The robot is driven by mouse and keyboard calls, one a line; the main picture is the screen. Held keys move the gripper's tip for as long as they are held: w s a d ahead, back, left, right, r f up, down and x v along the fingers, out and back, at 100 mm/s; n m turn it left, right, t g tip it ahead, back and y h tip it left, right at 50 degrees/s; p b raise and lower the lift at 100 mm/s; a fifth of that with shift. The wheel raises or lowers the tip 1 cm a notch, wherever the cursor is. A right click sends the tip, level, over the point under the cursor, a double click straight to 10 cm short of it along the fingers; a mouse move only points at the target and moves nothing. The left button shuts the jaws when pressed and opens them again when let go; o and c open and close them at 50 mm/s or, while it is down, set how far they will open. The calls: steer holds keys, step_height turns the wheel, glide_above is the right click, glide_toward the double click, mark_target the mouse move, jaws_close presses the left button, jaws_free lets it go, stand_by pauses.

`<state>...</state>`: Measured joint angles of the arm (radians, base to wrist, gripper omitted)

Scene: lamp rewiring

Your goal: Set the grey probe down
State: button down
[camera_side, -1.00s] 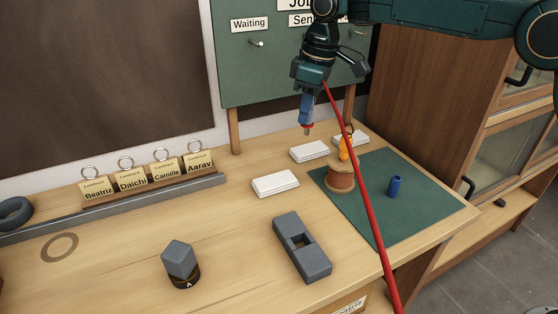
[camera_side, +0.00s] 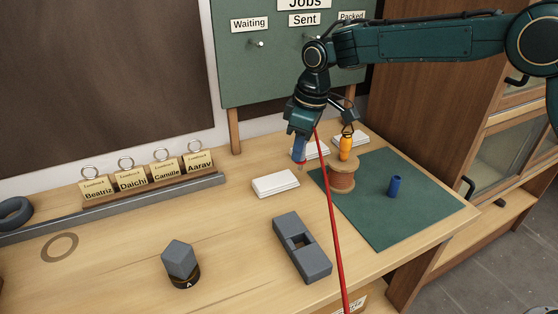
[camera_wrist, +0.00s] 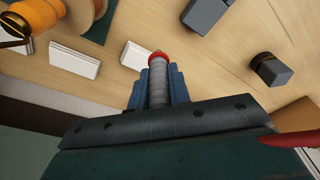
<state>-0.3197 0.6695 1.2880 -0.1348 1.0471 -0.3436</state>
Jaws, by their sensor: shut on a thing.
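The probe is mostly hidden by the fingers in the side view. Its end appears above the tabletop, though the exact gap is hard to tell.
A white stack (camera_side: 275,183), a slotted grey block (camera_side: 314,266) and a grey piece on a black base (camera_side: 179,260) stand apart. The left-front tabletop is mostly clear.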

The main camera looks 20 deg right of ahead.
steer(key=shift+f, duration=5.6)
steer(key=shift+f, duration=0.15)
steer(key=c, duration=1.3)
jaws_free()
steer(key=r, duration=0.4)
steer(key=d+r, duration=0.1)
steer(key=r, duration=0.3)
steer(key=s+r, duration=0.1)
steer(key=r, duration=0.3)
steer(key=shift+s+d+r, duration=0.1)
steer(key=shift+d, duration=0.05)
